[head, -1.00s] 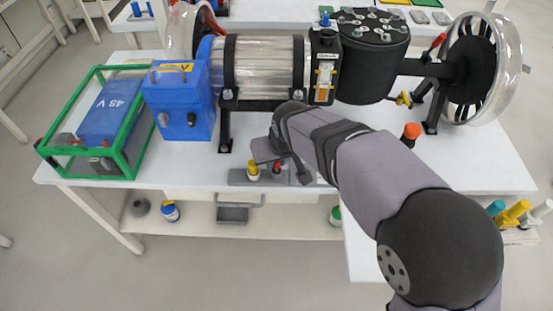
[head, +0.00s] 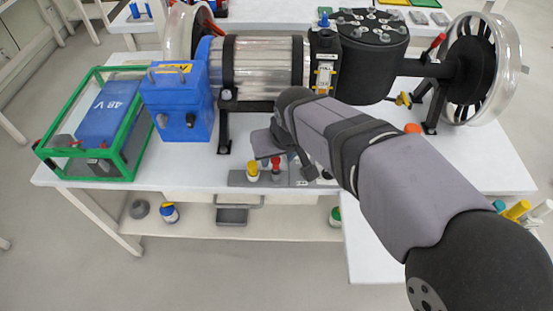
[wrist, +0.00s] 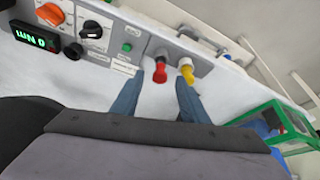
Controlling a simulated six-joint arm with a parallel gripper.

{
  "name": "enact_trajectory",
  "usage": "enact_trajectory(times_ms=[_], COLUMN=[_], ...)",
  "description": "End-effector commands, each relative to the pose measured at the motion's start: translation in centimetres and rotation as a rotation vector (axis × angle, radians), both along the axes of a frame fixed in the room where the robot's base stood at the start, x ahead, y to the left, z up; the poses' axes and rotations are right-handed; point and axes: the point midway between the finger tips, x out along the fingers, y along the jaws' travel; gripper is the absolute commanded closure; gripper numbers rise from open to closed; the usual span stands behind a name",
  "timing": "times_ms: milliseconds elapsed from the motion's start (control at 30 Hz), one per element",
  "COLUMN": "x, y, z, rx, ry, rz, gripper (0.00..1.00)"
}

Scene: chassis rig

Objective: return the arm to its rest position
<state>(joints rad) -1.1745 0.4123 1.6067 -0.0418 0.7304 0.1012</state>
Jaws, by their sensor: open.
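My gripper (head: 286,157) hangs in front of the motor rig, above the front edge of the white table (head: 400,190). In the wrist view its two blue-grey fingers (wrist: 158,92) are spread apart and nothing is held between them. A grey control panel (head: 238,178) lies below the gripper along the table's front edge. A yellow-topped knob (head: 252,172) and a red knob (head: 276,168) stand on it. In the wrist view the red knob (wrist: 160,71) and yellow knob (wrist: 186,72) appear beyond the fingertips. My arm hides the panel's right part in the head view.
A blue box (head: 178,105) and a green-framed case (head: 128,165) stand left of the gripper. A silver cylinder (head: 262,68) and black drum (head: 372,60) are behind it. An orange cap (head: 413,128) shows beside my arm.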

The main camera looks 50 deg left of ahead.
Motion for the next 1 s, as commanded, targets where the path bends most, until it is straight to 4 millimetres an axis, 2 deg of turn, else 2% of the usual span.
enact_trajectory(times_ms=[200, 467, 567, 667, 767, 867, 967, 1000], x=[-0.4, -0.4, 0.1, 1.5, 3.9, 6.7, 9.2, 10.0], y=[-0.7, -0.8, -1.4, -3.0, -6.0, -10.7, -16.8, -19.5], z=[1.8, 2.1, 2.0, 1.6, 1.1, 0.2, -0.9, -1.4], rx=[-0.001, -0.001, -0.006, -0.017, -0.037, -0.065, -0.098, -0.111], ry=[0.0, 0.0, 0.002, 0.007, 0.018, 0.036, 0.063, 0.076], rz=[0.0, 0.0, -0.012, -0.048, -0.114, -0.209, -0.327, -0.379], gripper=[0.6, 0.6, 0.6, 0.6, 0.6, 0.6, 0.6, 0.6])
